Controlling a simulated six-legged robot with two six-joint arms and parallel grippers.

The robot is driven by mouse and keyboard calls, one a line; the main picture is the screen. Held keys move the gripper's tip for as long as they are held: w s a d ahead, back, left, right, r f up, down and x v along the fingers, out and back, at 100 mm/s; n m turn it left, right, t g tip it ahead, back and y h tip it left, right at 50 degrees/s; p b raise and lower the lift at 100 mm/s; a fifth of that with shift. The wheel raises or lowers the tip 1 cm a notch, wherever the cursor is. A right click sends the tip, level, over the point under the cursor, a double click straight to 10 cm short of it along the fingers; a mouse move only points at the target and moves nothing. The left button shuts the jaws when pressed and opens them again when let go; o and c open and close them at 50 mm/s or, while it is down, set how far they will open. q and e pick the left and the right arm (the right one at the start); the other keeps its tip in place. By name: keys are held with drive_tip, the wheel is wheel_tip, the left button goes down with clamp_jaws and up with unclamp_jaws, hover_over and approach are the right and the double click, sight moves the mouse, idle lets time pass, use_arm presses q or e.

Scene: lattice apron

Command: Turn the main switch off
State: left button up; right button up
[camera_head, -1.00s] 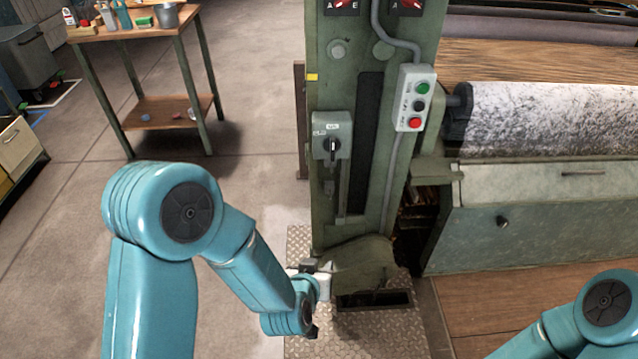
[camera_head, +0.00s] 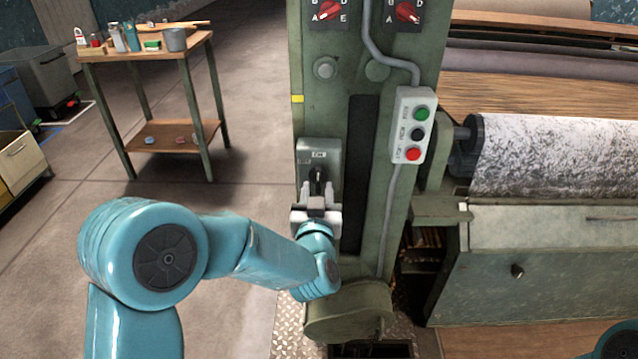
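The main switch (camera_head: 308,151) is a grey box on the left face of the green machine column, with a dark handle (camera_head: 318,176) at its middle. The handle looks roughly upright. My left gripper (camera_head: 318,190) is at the lower part of the switch, pointing up at it. Its two light fingers stand apart, one on each side of the handle's lower end. I cannot tell whether they touch it. The gripper hides the bottom of the switch box. My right gripper is out of view; only a bit of my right arm shows at the bottom right corner.
A push-button box (camera_head: 409,126) with green, black and red buttons is right of the switch. Red selector knobs (camera_head: 330,11) sit above. A speckled roller (camera_head: 560,155) and a cabinet (camera_head: 540,265) are at the right. A wooden bench (camera_head: 150,55) stands back left, with clear floor before it.

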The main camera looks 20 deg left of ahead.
sight(318, 179)
use_arm(q)
drive_tip(key=shift+x, duration=1.05)
drive_tip(key=shift+w+a, duration=0.1)
drive_tip(key=shift+w, duration=0.2)
clamp_jaws()
